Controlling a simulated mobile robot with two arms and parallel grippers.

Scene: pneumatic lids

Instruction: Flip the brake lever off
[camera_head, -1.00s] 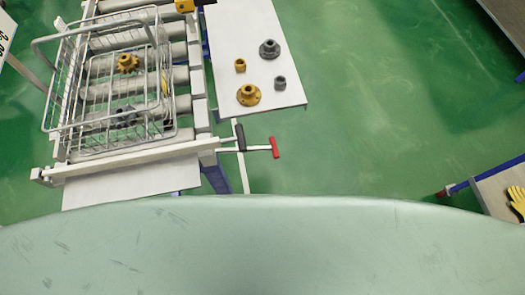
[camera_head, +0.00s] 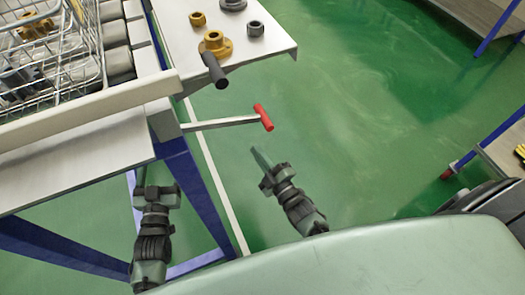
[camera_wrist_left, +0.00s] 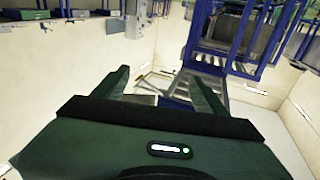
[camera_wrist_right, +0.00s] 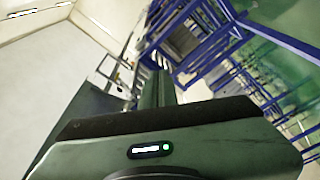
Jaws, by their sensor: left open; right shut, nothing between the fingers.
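A lever with a red T-shaped grip (camera_head: 264,117) sticks out to the right from the roller conveyor's end on a pale metal bar. A second lever with a black grip (camera_head: 215,70) stands tilted just above it. Which one is the brake lever is not marked. My right gripper (camera_head: 261,160) is shut and empty, below the red grip and apart from it. Its closed fingers also show in the right wrist view (camera_wrist_right: 157,88). My left gripper (camera_head: 157,192) is lower left, near the blue legs, touching no lever. Its fingers stand apart in the left wrist view (camera_wrist_left: 162,88).
The conveyor (camera_head: 85,108) carries a wire basket (camera_head: 75,60) with parts. A white side table (camera_head: 270,45) holds yellow and grey fittings. Blue legs (camera_head: 195,190) stand below the conveyor end. Green floor (camera_head: 350,130) is free to the right. Another bench (camera_head: 505,150) is at the right edge.

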